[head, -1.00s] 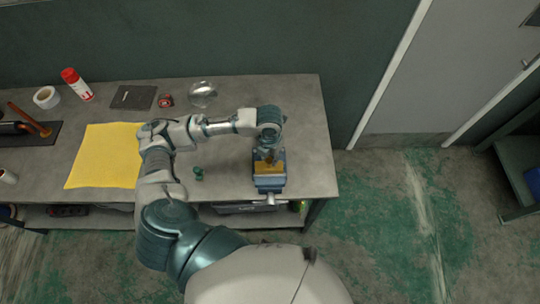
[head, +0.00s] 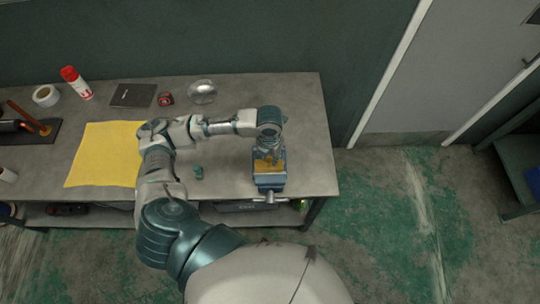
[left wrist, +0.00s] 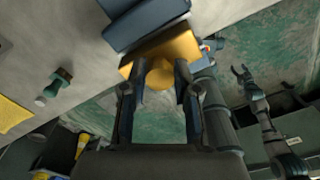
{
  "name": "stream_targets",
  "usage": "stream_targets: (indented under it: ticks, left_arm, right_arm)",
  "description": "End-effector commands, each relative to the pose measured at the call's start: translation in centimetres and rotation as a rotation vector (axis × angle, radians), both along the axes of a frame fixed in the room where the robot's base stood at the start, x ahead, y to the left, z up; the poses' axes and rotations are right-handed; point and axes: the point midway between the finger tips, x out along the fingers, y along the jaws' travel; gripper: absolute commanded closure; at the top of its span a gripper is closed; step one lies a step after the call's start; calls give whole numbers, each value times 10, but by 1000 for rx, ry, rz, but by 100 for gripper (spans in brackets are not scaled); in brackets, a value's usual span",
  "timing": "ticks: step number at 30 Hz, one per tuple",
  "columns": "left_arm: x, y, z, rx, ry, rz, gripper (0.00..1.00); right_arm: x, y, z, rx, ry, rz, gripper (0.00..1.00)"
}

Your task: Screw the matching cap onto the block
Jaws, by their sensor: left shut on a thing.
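The brass-coloured block (head: 277,167) sits in the blue vise (head: 270,183) near the front right of the bench. In the left wrist view the block (left wrist: 182,44) shows with the vise (left wrist: 146,20) behind it. My left gripper (head: 268,153) is right at the block. In the left wrist view its fingers (left wrist: 158,80) are shut on a round brass cap (left wrist: 159,75), which lies against the block's face. I cannot tell how the threads sit. My right gripper (left wrist: 241,73) hangs away from the bench over the floor, its fingers apart and empty.
A yellow cloth (head: 105,155), red spray can (head: 76,83), tape roll (head: 46,96), dark notebook (head: 133,95), tape measure (head: 165,99) and clear dish (head: 202,92) lie farther off. The bench right of the vise is bare.

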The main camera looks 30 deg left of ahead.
Motion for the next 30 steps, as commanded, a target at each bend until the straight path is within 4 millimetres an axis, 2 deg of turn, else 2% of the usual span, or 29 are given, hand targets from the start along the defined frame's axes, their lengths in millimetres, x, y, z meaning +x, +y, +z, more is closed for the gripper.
stream_targets:
  ticks: [11, 21, 30]
  left_arm:
    - [0, 0, -4, 0, 0, -6, 88]
    - [0, 0, -2, 1, -1, -299, 88]
    - [0, 0, -4, 1, -2, -351, 88]
  right_arm:
    - [0, -1, -1, -1, 0, 1, 45]
    - [0, -2, 13, -2, 0, 1, 45]
    - [0, -2, 14, -2, 0, 1, 45]
